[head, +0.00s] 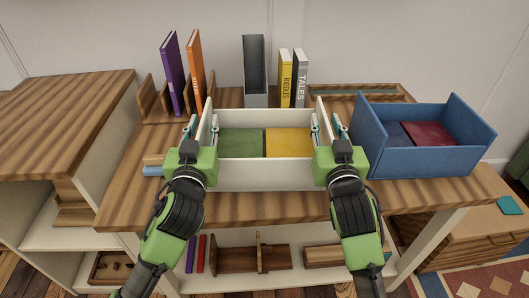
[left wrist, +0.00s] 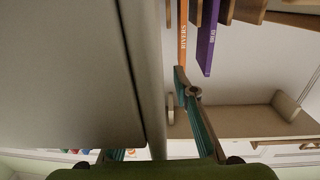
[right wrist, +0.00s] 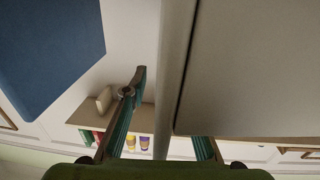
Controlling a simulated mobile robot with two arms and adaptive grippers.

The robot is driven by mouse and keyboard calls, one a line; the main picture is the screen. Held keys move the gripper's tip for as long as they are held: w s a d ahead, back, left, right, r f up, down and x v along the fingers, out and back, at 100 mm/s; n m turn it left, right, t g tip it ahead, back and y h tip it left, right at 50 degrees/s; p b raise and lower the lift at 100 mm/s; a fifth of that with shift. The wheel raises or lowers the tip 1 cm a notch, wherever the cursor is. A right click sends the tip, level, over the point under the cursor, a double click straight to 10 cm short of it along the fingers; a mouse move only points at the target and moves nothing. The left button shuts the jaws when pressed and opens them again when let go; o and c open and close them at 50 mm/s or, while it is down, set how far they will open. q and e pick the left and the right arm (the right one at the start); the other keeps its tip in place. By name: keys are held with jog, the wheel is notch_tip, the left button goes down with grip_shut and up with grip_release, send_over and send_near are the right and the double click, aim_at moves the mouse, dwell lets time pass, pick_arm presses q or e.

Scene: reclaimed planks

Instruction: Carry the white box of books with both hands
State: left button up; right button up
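The white box (head: 265,177) stands upright on the plank table, with a green book (head: 241,142) and a yellow book (head: 289,142) lying inside. My left gripper (head: 202,127) is at the box's left side wall and my right gripper (head: 327,128) at its right side wall. Each has one finger outside the wall and one inside, apparently with a gap. In the left wrist view the outer finger (left wrist: 193,105) stands beside the wall; the inner one is mostly hidden by the box. The right wrist view shows the same, with its outer finger (right wrist: 128,105) apart from the wall.
A blue box (head: 425,160) with books stands close to the right gripper. Behind the white box are a grey file holder (head: 255,70), yellow and grey upright books (head: 285,77), and a wooden rack with purple (head: 172,73) and orange books. A wooden cabinet (head: 65,110) stands at left.

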pick_arm(q)
grip_shut()
pick_arm(e)
grip_shut()
